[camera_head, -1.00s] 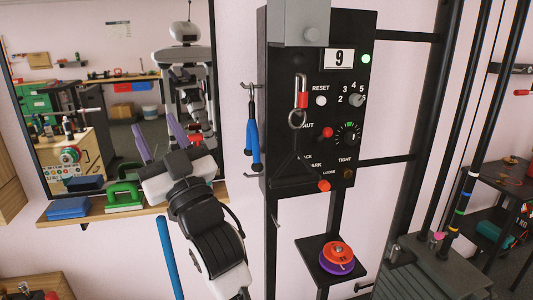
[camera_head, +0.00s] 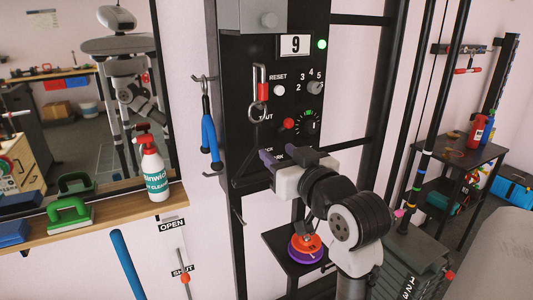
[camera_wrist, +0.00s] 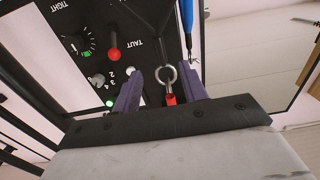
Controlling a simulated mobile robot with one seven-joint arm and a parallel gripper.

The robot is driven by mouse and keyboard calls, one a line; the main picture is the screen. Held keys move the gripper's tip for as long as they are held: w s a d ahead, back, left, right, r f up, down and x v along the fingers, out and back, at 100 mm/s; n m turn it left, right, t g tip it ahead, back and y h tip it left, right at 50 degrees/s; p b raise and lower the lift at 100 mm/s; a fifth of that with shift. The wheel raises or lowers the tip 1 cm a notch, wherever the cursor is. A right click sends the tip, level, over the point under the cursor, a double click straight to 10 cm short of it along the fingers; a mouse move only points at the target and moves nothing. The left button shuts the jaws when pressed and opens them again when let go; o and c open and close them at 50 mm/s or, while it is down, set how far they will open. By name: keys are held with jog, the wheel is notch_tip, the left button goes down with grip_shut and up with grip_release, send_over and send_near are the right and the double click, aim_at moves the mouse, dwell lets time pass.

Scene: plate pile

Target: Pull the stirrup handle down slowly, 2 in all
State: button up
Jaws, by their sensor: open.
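A blue-gripped handle (camera_head: 210,135), which looks like the stirrup handle, hangs from a hook on the left side of the black panel (camera_head: 235,60). Part of it shows at the top of the wrist view (camera_wrist: 187,15). A clip with a red sleeve (camera_head: 263,90) and a metal ring (camera_head: 257,113) hangs at the panel's front. My gripper (camera_head: 287,155) is open and empty before the lower panel, right of the blue handle and apart from it. In the wrist view the ring (camera_wrist: 166,75) appears between my purple fingers; contact is not visible.
The panel has a display reading 9 (camera_head: 295,45), a lit green lamp (camera_head: 322,44) and several knobs. A shelf (camera_head: 110,218) at left holds a spray bottle (camera_head: 153,170). A small stand (camera_head: 275,245) with orange and purple discs is below my gripper. Black uprights stand at right.

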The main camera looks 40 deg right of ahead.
aim_at(260, 137)
jog(key=shift+p+x, duration=0.55)
jog(key=shift+x, duration=4.85)
jog(key=shift+c, duration=0.3)
grip_shut()
